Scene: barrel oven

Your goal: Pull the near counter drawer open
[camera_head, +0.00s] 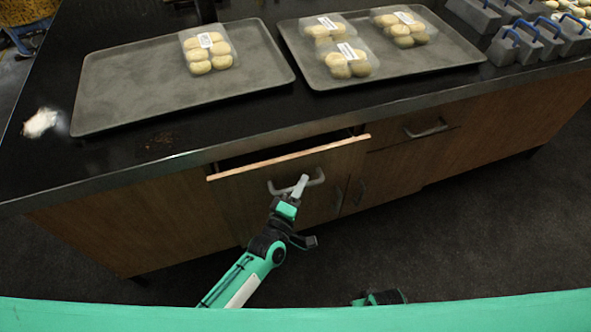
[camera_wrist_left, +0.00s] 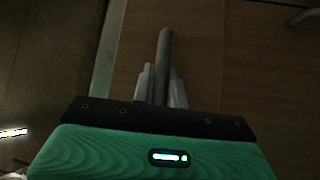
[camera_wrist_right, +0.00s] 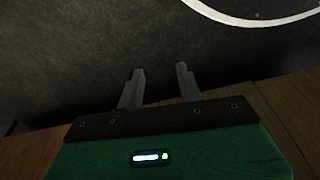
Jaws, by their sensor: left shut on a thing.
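The near counter drawer (camera_head: 290,160) stands partly open, its front pulled out from the counter with a dark gap behind its top edge. Its grey bar handle (camera_head: 318,180) is on the drawer front. My left gripper (camera_head: 299,187) is at the handle, shut on it. In the left wrist view the handle (camera_wrist_left: 165,48) runs between the two fingers (camera_wrist_left: 162,85). My right gripper (camera_wrist_right: 160,72) shows in the right wrist view with its fingers apart and nothing between them, facing the dark floor.
The black countertop (camera_head: 165,170) holds two grey trays (camera_head: 120,95) (camera_head: 440,60) with packs of buns (camera_head: 207,50). Grey bins (camera_head: 515,45) stand at the back right. Another closed drawer (camera_head: 420,130) is to the right. The dark floor (camera_head: 450,230) in front is clear.

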